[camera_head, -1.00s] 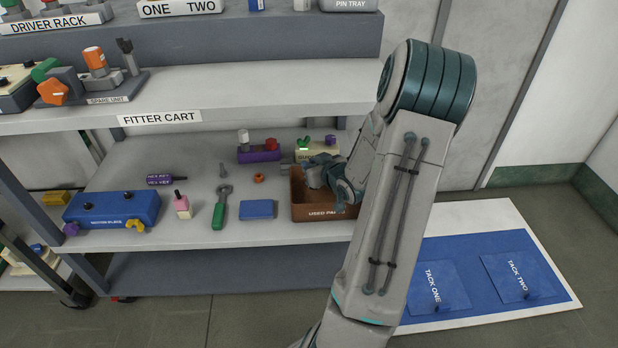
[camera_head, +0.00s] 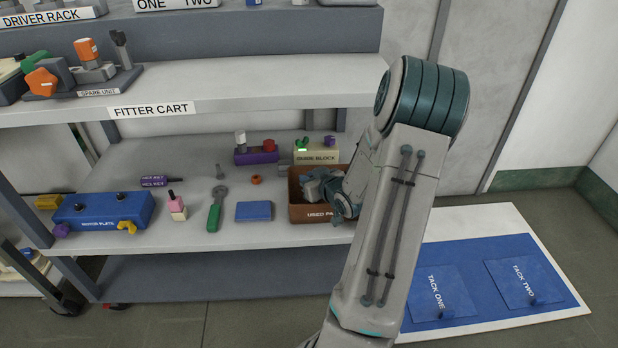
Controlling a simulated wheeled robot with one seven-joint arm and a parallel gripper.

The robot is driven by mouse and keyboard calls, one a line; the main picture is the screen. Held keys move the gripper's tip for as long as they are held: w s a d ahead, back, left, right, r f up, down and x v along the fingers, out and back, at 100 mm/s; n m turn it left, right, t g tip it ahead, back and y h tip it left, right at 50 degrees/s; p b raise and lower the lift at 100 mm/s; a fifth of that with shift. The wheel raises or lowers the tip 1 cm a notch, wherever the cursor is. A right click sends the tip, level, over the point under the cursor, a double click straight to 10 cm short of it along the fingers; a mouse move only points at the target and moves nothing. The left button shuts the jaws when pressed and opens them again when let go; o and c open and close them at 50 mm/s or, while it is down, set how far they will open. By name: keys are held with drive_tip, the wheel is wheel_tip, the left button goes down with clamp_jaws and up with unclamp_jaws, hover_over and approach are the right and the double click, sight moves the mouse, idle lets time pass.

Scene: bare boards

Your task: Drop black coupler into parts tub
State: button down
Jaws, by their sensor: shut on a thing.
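The parts tub is a brown open box (camera_head: 307,213) on the cart's lower shelf, with a partly covered label reading "USED PA". My gripper (camera_head: 316,188) reaches down into the tub's opening from the right. Its fingers are small and partly hidden behind the front wall. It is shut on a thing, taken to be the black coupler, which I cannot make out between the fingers. My forearm hides the tub's right side.
A cream guide block (camera_head: 316,156) stands just behind the tub, with a purple block (camera_head: 256,157) to its left. A blue box (camera_head: 254,211) and a green-handled wrench (camera_head: 215,210) lie left of the tub. The upper shelf (camera_head: 240,85) overhangs behind.

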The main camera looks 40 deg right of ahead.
drive_tip(key=c, duration=1.4)
unclamp_jaws()
drive_tip(key=shift+r, duration=0.2)
drive_tip(key=d+r+p+v, duration=0.1)
drive_tip(key=p+v, duration=0.3)
drive_tip(key=v, duration=0.4)
drive_tip(key=s+a+r+g+h, duration=0.1)
drive_tip(key=a+r+g, duration=0.1)
drive_tip(key=a+g, duration=0.35)
drive_tip(key=a+r+g+h, duration=0.1)
drive_tip(key=a+r+g, duration=0.1)
drive_tip(key=a, duration=0.6)
drive_tip(key=s+a+r+n+g+y, duration=0.1)
drive_tip(key=s+a+r+g+y, duration=0.2)
drive_tip(key=s+a, duration=1)
wheel_tip(320, 180, up, 2)
drive_tip(key=shift+s+a+r+g, duration=0.15)
drive_tip(key=shift+a+r+g, duration=0.1)
drive_tip(key=shift+a+g, duration=0.75)
